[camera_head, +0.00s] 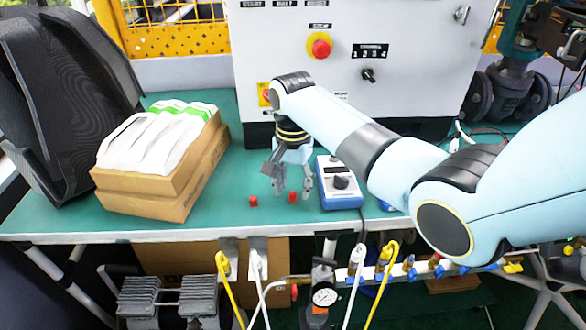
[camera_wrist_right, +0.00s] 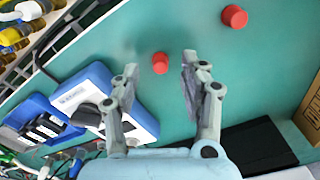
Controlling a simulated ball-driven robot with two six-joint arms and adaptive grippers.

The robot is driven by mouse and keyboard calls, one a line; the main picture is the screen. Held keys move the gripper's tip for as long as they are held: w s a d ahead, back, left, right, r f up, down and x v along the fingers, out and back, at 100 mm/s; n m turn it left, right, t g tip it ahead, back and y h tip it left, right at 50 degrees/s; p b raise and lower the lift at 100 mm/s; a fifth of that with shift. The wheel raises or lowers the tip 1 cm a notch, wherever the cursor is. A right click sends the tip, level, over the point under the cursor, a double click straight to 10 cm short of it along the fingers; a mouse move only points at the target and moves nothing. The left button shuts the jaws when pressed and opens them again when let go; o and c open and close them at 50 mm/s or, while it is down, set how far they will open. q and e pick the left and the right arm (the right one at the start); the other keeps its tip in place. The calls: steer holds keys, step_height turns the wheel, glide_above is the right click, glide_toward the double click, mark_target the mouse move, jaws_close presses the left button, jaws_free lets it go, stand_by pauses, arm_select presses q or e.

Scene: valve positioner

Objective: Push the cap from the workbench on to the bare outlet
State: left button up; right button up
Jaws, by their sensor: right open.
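Two small red caps lie on the green workbench (camera_head: 240,150). One cap (camera_head: 292,196) is near the front edge, left of the blue calibrator; in the right wrist view this cap (camera_wrist_right: 160,62) shows between the fingertips. The other cap (camera_head: 253,201) lies further left, and in the right wrist view it is the cap (camera_wrist_right: 234,16) outside the fingers. My right gripper (camera_head: 293,188) points down over the nearer cap, fingers apart and empty; it also shows in the right wrist view (camera_wrist_right: 161,72). I cannot tell which outlet is bare. My left gripper is not in view.
A blue-and-white handheld device (camera_head: 338,182) stands just right of the gripper. Cardboard boxes (camera_head: 150,185) with white bags stand left. A manifold with hoses and valves (camera_head: 385,262) runs below the bench's front edge, beside a pressure gauge (camera_head: 325,295). A white cabinet stands behind.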

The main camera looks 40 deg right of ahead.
steer(key=shift+f, duration=0.9)
steer(key=shift+c, duration=0.3)
jaws_close()
